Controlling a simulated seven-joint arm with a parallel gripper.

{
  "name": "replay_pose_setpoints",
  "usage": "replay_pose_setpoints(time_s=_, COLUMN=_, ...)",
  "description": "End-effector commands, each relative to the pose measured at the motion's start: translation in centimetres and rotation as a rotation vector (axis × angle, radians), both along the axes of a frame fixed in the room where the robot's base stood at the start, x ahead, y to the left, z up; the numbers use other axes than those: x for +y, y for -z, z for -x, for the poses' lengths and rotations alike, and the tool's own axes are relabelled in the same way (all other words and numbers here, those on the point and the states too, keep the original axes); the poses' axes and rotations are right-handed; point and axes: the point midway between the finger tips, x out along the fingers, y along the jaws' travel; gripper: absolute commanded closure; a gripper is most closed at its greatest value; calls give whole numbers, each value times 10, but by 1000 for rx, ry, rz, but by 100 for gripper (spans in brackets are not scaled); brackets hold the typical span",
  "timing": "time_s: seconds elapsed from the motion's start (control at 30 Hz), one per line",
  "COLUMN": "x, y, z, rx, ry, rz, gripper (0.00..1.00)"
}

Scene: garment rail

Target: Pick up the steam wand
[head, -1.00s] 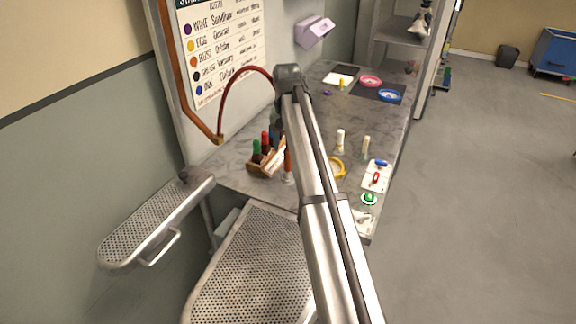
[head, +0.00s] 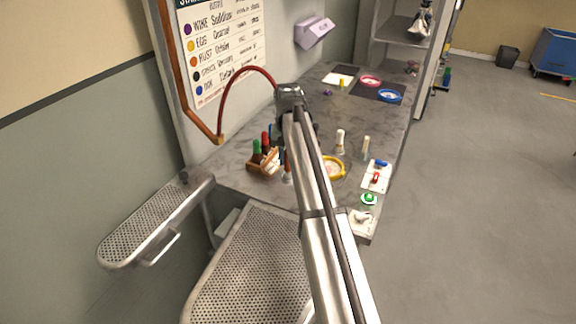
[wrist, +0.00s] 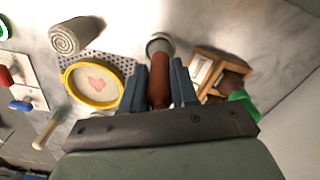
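The steam wand, which I take to be the reddish-brown handle with a grey metal end (wrist: 160,75), lies between my gripper's (wrist: 159,72) two blue-grey fingers in the wrist view. One finger is on each side of it, close by; I see no clear sign of squeezing. In the head view a short orange-brown piece of it (head: 287,163) shows just left of my arm, over the counter. A red hose (head: 232,85) arches from a copper pipe on the wall and passes behind my wrist.
A wooden caddy (head: 262,161) with green- and red-topped bottles stands close left of the wand. A yellow hoop (head: 335,167) and a rolled grey cloth (wrist: 77,36) are near my gripper. A perforated board (head: 255,270) is in front of the counter (head: 235,170).

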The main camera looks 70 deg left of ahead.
Motion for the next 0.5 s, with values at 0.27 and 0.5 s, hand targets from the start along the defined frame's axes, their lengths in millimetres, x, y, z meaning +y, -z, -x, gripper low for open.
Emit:
replay_pose_setpoints(time_s=0.27, x=0, y=0, z=0, rx=0, ry=0, rz=0, gripper=99)
replay_pose_setpoints(time_s=0.5, x=0, y=0, z=0, rx=0, ry=0, rz=0, gripper=100)
